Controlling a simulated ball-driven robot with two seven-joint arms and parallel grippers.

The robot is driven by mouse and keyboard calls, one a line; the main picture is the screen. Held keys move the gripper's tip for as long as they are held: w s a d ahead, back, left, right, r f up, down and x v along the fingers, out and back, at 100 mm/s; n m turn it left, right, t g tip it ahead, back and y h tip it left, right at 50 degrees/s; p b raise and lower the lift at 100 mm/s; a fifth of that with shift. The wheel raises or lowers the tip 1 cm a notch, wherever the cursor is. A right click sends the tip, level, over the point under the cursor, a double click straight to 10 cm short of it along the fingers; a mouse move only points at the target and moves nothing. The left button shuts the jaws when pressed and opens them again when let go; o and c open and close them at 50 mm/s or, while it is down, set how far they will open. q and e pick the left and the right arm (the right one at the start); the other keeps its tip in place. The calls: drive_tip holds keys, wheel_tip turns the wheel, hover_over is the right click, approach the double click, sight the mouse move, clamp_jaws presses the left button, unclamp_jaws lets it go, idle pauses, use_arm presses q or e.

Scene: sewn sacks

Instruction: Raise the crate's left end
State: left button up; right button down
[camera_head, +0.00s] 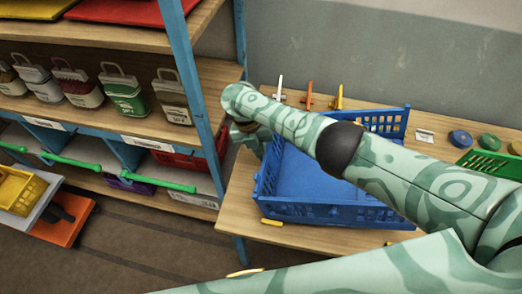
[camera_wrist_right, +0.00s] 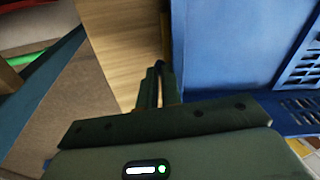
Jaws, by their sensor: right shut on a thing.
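The blue crate (camera_head: 330,210) is on the wooden table, with my right arm crossing over it and hiding part of its inside and right side. Its inside looks empty where it shows. My right gripper (camera_head: 262,142) is at the crate's left end, partly hidden behind my own arm. In the right wrist view the narrow fingers (camera_wrist_right: 158,80) are close together at the edge of the crate's blue wall (camera_wrist_right: 205,55); the gripped part is hidden between them. I cannot tell whether the crate's left end is off the table. My left gripper is not in view.
The table (camera_head: 237,195) has a narrow free strip left of the crate. A shelf with a blue post (camera_head: 190,70) and several small sacks (camera_head: 124,92) stands close at left. Upright clips (camera_head: 309,95), round tins (camera_head: 460,138) and a green basket (camera_head: 490,163) are behind and right.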

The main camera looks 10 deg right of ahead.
drive_tip(key=shift+s+d+f, duration=0.65)
drive_tip(key=shift+d+f, duration=0.1)
drive_tip(key=shift+f, duration=0.1)
drive_tip(key=c, duration=1.6)
unclamp_jaws()
drive_tip(key=shift+s+d, duration=0.15)
drive_tip(key=shift+s, duration=0.05)
drive_tip(key=shift+w+r, duration=0.1)
drive_tip(key=shift+r, duration=0.15)
drive_tip(key=p+v, duration=0.2)
drive_tip(key=v, duration=0.4)
drive_tip(key=p+v, duration=0.2)
drive_tip(key=v, duration=0.4)
drive_tip(key=a+p+v, duration=0.1)
drive_tip(key=p+v, duration=0.2)
drive_tip(key=v, duration=0.3)
drive_tip(key=shift+w+f, duration=0.1)
drive_tip(key=shift+w, duration=0.3)
